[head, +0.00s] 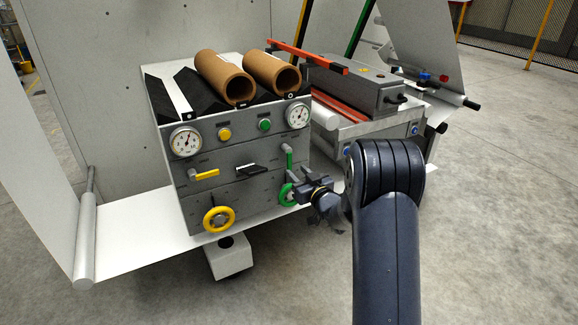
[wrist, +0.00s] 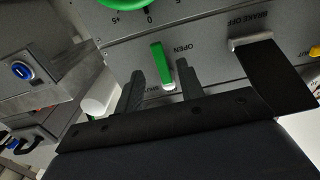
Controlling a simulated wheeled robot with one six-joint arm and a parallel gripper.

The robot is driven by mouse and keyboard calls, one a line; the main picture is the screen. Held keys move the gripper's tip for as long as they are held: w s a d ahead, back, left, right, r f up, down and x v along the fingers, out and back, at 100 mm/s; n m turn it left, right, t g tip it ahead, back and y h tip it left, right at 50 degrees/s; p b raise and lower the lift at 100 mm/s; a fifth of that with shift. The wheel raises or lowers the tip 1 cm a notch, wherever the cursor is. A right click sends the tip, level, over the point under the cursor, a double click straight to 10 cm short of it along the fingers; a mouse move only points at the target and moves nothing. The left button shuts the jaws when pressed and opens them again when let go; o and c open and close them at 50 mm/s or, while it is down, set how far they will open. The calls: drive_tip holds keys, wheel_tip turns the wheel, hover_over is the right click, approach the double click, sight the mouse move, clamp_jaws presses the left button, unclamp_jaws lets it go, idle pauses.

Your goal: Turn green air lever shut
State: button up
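The green air lever (head: 289,158) is on the right of the grey control panel and stands upright in the head view. My gripper (head: 299,182) is in front of the panel, just below the lever and over part of the green wheel. In the wrist view my gripper (wrist: 160,72) is open, one finger on each side of the lever. I see gaps between lever and fingers; the depth is hard to judge.
The green wheel (head: 287,195) is just below the lever. A black brake lever (head: 253,170), a yellow lever (head: 207,174) and a yellow wheel (head: 218,219) are to the left. Cardboard tubes (head: 225,78) lie on top. A grey machine (head: 355,90) stands at right.

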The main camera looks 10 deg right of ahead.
sight(290, 165)
drive_tip(key=shift+b+x, duration=0.4)
drive_tip(key=shift+x, duration=2.7)
drive_tip(key=shift+c, duration=0.3)
clamp_jaws()
